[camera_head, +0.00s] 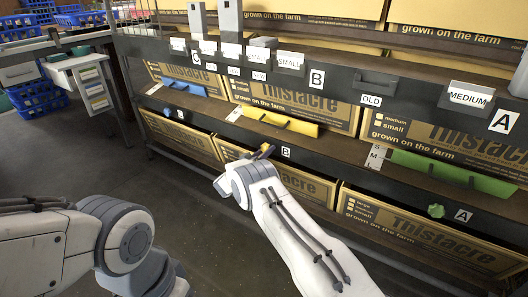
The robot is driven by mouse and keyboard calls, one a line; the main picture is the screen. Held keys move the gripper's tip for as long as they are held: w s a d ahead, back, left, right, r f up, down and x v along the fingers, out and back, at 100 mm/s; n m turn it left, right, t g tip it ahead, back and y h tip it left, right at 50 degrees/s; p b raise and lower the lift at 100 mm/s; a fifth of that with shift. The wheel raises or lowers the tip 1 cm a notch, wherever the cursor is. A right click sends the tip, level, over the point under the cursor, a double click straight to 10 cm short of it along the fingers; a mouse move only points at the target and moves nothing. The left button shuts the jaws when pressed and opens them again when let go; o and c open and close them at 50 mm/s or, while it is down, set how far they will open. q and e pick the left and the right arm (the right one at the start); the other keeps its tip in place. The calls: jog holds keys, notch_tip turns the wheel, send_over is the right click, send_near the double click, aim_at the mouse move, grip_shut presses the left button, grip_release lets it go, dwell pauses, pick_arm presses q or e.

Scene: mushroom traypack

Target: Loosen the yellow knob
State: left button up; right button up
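The yellow knob (266,149) shows as a small patch on the front of the lower shelf rail, left of a "B" label. My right arm reaches in from the bottom of the view, and its gripper (258,155) is at the knob. The wrist hides most of the fingers and part of the knob. I cannot tell whether the fingers are closed on it or only beside it. My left arm is at the lower left, and its gripper is out of view.
A green knob (436,211) and a blue knob (166,112) sit on the same rail. Yellow (277,122), green (452,174) and blue (184,87) bars lie on the shelf above. Cardboard boxes (430,239) fill the rack. The floor at left is clear.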

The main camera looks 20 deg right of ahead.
jog(key=shift+o, duration=0.6)
jog(key=shift+r, duration=0.1)
jog(key=shift+a, duration=0.15)
jog(key=p+v, duration=0.4)
jog(key=v, duration=0.6)
jog(key=shift+p, duration=0.3)
jog(key=shift+s, duration=0.15)
